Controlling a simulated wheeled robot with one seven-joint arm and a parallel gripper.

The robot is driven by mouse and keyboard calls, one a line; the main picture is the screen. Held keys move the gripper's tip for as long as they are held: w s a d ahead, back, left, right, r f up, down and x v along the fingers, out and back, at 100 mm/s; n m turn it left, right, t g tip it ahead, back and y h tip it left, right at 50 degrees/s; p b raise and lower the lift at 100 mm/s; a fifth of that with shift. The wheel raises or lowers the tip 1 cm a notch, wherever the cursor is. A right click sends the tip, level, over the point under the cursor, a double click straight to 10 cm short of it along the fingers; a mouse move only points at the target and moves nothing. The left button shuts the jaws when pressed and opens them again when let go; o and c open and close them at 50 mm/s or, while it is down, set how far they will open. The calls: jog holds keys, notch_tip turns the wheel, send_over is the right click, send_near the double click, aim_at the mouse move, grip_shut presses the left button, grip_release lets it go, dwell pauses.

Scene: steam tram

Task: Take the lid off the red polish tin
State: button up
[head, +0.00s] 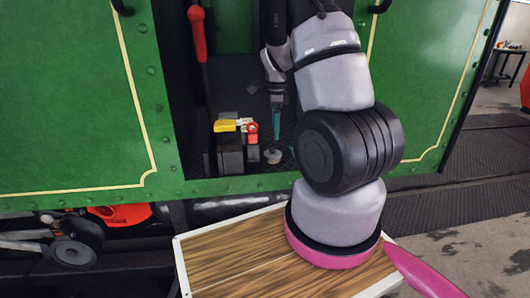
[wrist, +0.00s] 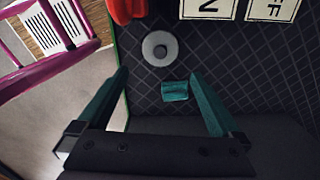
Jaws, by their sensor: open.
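My gripper (wrist: 158,74) has two teal fingers, spread apart, pointing down over the dark floor of the green tram. It also shows in the head view (head: 276,122), above a small pale round piece (head: 272,156). In the wrist view a grey disc with a centre knob (wrist: 160,48) lies just beyond the fingertips, apart from them. I cannot tell whether it is the tin's lid. A red rounded thing (wrist: 125,10) is cut off at the top; I cannot tell if it is the polish tin. A small teal piece (wrist: 175,91) shows between the fingers.
Dark blocks (head: 230,155) with a yellow piece (head: 225,126) and a red piece (head: 252,131) stand left of my gripper. A red-handled lever (head: 197,32) rises at the left. Two lettered plates (wrist: 208,8) lie at the wrist view's top. Green panels flank the opening.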

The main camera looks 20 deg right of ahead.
aim_at(273, 149)
jog(key=f, duration=0.9)
jog(key=shift+w+a, duration=0.2)
jog(key=shift+a, duration=0.2)
jog(key=c, duration=1)
